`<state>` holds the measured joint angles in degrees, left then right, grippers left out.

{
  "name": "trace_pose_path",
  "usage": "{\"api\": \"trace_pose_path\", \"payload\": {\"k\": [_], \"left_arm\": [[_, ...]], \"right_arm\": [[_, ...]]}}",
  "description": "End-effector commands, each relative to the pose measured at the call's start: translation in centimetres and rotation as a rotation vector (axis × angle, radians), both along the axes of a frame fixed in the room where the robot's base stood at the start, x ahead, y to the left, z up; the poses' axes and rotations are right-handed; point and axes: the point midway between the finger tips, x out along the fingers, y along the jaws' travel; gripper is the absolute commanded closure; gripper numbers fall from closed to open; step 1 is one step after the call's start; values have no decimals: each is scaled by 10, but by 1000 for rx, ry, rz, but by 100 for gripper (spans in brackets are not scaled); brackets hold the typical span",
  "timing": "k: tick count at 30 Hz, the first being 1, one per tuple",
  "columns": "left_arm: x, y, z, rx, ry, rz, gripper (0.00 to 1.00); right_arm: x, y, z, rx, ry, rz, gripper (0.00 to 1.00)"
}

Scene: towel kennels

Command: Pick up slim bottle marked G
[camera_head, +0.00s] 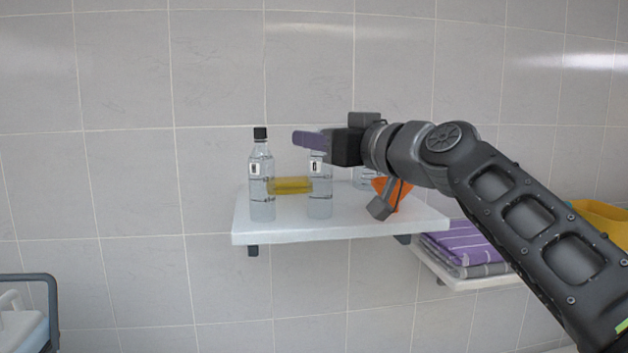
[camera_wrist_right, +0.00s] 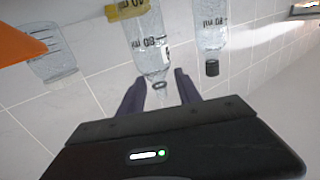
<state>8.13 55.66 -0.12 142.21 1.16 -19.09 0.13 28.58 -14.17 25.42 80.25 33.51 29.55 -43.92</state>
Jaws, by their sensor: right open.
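Two slim clear bottles stand upright on a white shelf (camera_head: 300,228). The left one (camera_head: 262,180) has a black cap and a small white label; in the right wrist view it hangs inverted (camera_wrist_right: 211,28). The other bottle (camera_head: 320,188) has a white label whose letter is too small to read surely; its top is hidden behind my right gripper (camera_head: 308,140) in the head view. In the right wrist view this bottle (camera_wrist_right: 150,45) has its neck between the open purple fingers (camera_wrist_right: 160,84); I cannot tell whether they touch it. My left gripper is not in view.
A yellow object (camera_head: 290,186) lies between and behind the bottles. A clear container (camera_head: 365,178) and an orange object (camera_head: 396,190) stand to the right, partly behind my right arm. Folded purple and grey towels (camera_head: 462,244) lie on a lower shelf.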

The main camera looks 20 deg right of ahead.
Motion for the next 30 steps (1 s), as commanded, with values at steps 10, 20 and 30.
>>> {"api": "trace_pose_path", "payload": {"k": [10, 20, 30], "left_arm": [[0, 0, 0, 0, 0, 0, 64], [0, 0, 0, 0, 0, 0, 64], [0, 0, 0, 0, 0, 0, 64]], "right_arm": [[0, 0, 0, 0, 0, 0, 60], [0, 0, 0, 0, 0, 0, 78], [0, 0, 0, 0, 0, 0, 100]]}}
